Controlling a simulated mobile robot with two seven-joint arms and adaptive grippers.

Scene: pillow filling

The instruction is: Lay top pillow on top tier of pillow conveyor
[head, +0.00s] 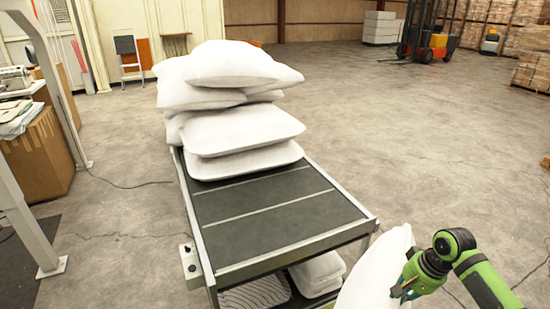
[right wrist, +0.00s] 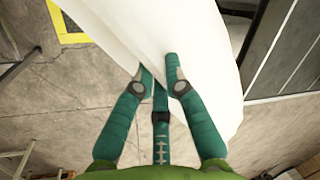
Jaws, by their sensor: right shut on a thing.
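My right gripper (head: 401,290) is shut on a white pillow (head: 378,270) at the lower right of the head view, beside the near right corner of the conveyor. In the right wrist view the right gripper's teal fingers (right wrist: 160,78) pinch the edge of this pillow (right wrist: 195,35), which hangs across the upper middle. The conveyor's top tier (head: 270,210) is a dark grey surface with a metal frame. Several white pillows (head: 228,65) are stacked at its far end, and its near half is bare. My left gripper is not in view.
More pillows (head: 318,273) lie on the lower tier, beside a grey patterned item (head: 256,292). A small control box (head: 190,263) sits on the conveyor's left side. A white post (head: 25,215) and cardboard boxes (head: 42,155) stand at left. Open concrete floor lies to the right.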

